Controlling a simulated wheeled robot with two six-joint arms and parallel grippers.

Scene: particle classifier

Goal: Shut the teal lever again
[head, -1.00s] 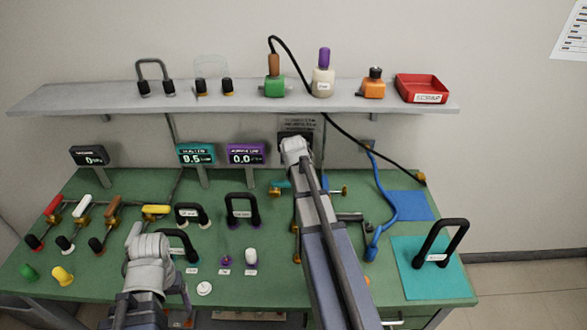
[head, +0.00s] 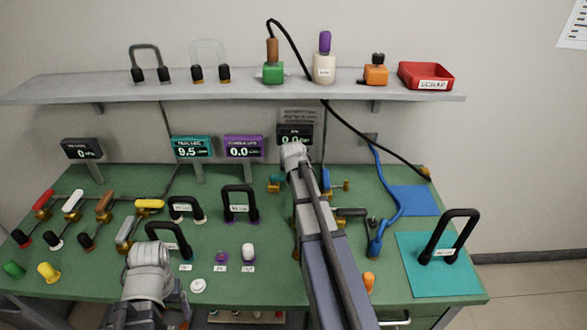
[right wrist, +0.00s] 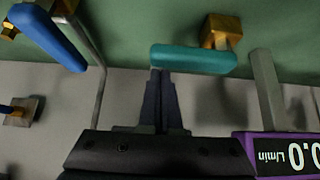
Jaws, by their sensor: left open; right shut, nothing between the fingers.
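The teal lever (right wrist: 195,59) lies crosswise in the right wrist view, its right end by a brass valve body (right wrist: 221,32). My right gripper (right wrist: 160,75) is shut and empty, its fingertips at the lever's left end; I cannot tell if they touch. In the head view a small part of the teal lever (head: 276,178) shows left of my right arm, which hides my right gripper. My left gripper (head: 178,312) is open, low at the left near the bench's front, away from the teal lever.
A blue lever (right wrist: 47,36) and a grey post are close to my right gripper. A purple-framed display (right wrist: 287,154) is at the lower right of that view. Black handles (head: 240,203) stand on the green bench. A teal mat (head: 425,278) lies at the right.

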